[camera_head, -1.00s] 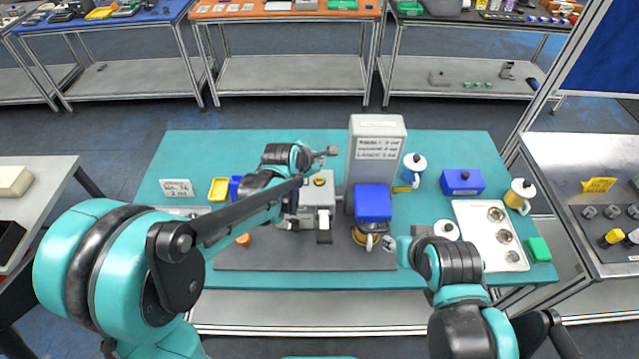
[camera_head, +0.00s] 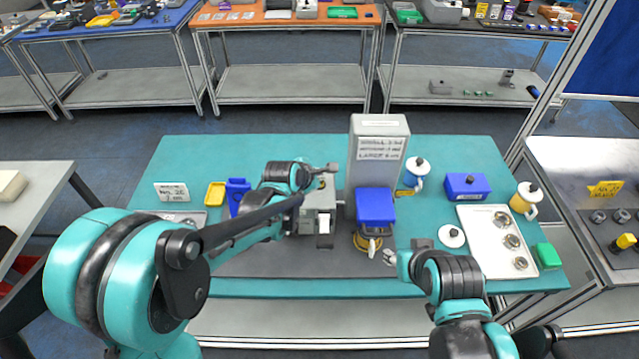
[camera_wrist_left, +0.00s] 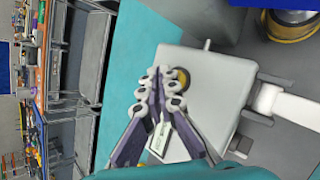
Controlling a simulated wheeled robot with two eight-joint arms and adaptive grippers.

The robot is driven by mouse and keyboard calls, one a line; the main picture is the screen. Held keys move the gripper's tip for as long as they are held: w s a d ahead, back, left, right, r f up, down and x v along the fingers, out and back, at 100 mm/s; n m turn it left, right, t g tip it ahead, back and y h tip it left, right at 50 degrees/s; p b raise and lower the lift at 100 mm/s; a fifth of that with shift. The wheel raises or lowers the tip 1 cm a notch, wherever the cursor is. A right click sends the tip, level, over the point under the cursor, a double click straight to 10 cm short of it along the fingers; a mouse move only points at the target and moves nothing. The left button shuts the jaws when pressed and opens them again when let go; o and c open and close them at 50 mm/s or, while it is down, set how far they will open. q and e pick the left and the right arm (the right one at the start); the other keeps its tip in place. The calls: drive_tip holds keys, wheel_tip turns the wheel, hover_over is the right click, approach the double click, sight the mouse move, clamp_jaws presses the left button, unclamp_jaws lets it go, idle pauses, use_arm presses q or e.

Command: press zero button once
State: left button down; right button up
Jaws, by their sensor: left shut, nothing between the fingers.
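A pale grey box-shaped device (camera_head: 318,222) stands on the dark mat in the middle of the teal table. It also shows in the left wrist view (camera_wrist_left: 212,110), with a round yellow and dark button (camera_wrist_left: 183,78) on its top near one edge. I cannot read a label on the button. My left gripper (camera_wrist_left: 160,90) is shut and empty. Its fingertips appear over the device's top, just beside the button; I cannot tell whether they touch it. In the head view my left arm mostly hides these fingers. My right arm is at the lower right; its fingers are hidden.
A tall grey box with a printed label (camera_head: 380,150) stands behind the device. A blue block-like thing (camera_head: 375,207) is close on its right. A white tray with round metal parts (camera_head: 480,240) lies at the right.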

use_arm(q)
drive_tip(key=shift+f, duration=0.15)
idle(0.8)
drive_tip(key=shift+f+b, duration=0.25)
drive_tip(key=shift+b, duration=0.15)
drive_tip(key=shift+f+b, duration=0.45)
drive_tip(key=shift+f, duration=0.05)
idle(0.4)
drive_tip(key=shift+r, duration=0.1)
drive_tip(key=shift+r+p, duration=0.65)
drive_tip(key=shift+r, duration=0.15)
drive_tip(key=shift+r, duration=0.1)
wheel_tip(320, 180, up, 5)
drive_tip(key=p, duration=0.3)
drive_tip(key=shift+p, duration=0.35)
idle(0.5)
